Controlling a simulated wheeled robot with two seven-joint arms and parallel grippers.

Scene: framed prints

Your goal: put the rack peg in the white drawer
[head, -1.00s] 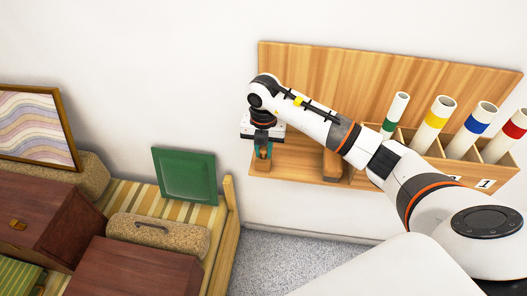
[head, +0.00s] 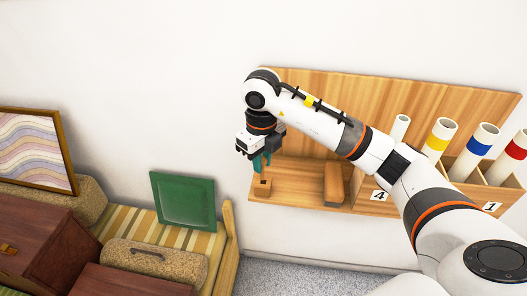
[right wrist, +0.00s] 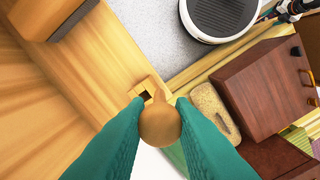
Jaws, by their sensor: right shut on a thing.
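The rack peg is a light wooden peg with a round knob, seen in the right wrist view (right wrist: 159,124). My right gripper (head: 261,162) is shut on it with teal fingers, just above a small square wooden block (head: 261,188) at the left end of the wall shelf. In the right wrist view the block (right wrist: 146,90) has a dark square hole, and the peg's shaft shows beside it. I cannot tell whether the peg's lower end is clear of the block. No white drawer shows in either view. My left gripper is not recognisable in these views.
The wooden wall rack (head: 300,178) holds a wooden brace (head: 334,184) and tubes with coloured bands on the right. Grey floor (head: 290,277) lies between.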

